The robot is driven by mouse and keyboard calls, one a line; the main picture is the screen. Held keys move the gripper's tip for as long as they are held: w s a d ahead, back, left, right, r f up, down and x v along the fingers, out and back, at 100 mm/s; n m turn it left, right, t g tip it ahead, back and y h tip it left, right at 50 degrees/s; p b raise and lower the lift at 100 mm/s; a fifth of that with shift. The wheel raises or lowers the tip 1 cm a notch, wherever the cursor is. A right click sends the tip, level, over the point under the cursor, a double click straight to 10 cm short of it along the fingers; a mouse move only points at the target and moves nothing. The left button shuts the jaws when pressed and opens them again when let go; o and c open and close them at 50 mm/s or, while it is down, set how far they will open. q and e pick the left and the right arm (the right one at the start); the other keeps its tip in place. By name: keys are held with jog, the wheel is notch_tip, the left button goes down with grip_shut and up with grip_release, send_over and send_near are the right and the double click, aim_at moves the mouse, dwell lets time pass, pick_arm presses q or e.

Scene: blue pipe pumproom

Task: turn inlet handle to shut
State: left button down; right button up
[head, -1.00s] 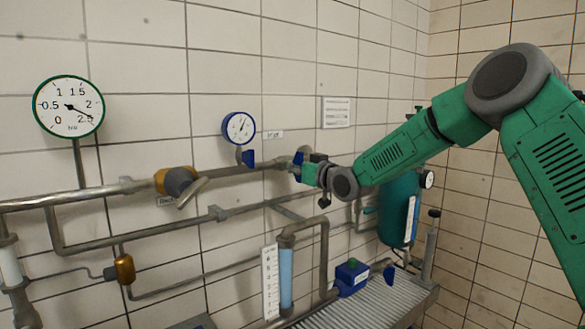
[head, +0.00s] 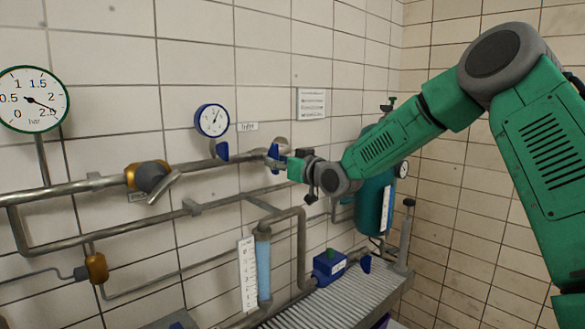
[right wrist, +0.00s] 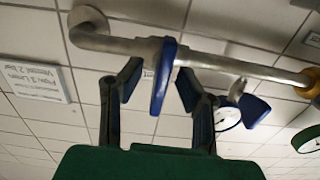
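The inlet handle is a blue lever (head: 273,155) on the upper wall pipe, right of the label reading Inlet (head: 247,126). In the right wrist view the blue handle (right wrist: 163,75) stands between my fingers, crosswise to the pipe (right wrist: 210,62). My right gripper (head: 283,164) is at the handle. In the right wrist view its two fingers (right wrist: 159,82) are apart, one on each side of the handle, with a visible gap on both sides. My left gripper is not in view.
A second blue lever (head: 222,150) hangs below the blue-rimmed gauge (head: 211,120). A grey lever valve (head: 153,177) with a brass collar sits further left on the pipe. A teal tank (head: 374,205) and a ribbed bench (head: 345,298) lie beyond and below my arm.

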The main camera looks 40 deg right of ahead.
jog(key=s, duration=0.8)
jog(key=shift+s+d, duration=0.2)
jog(key=shift+d, duration=0.25)
jog(key=shift+f, duration=0.1)
